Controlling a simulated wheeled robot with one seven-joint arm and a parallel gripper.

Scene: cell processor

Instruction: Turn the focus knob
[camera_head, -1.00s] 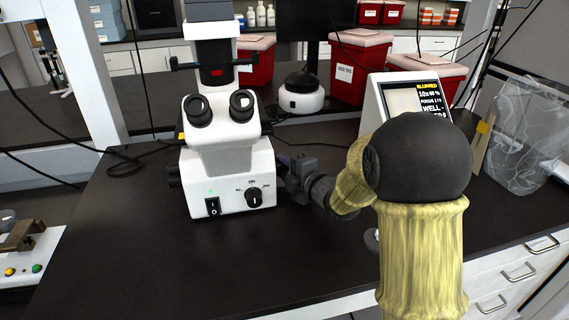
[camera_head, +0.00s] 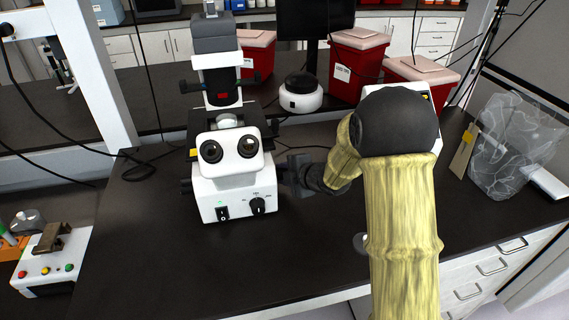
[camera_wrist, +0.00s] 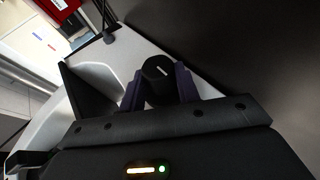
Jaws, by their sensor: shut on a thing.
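A white microscope (camera_head: 238,192) with black eyepieces stands on the dark bench. My gripper (camera_head: 290,174) reaches in from the right at the side of its base. In the wrist view, a black focus knob (camera_wrist: 156,76) with a white mark sits between the two dark purple fingers of my gripper (camera_wrist: 159,88). The fingers are closed on it from both sides. In the head view the gripper hides this knob. The front dial (camera_head: 257,206) and power switch (camera_head: 222,213) are clear of the gripper.
A display (camera_head: 436,118) stands behind my arm, its screen mostly hidden. Red bins (camera_head: 355,68) and a round black-and-white device (camera_head: 300,93) stand behind the microscope. A clear bag (camera_head: 515,145) is at the right. The bench front (camera_head: 180,270) is free.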

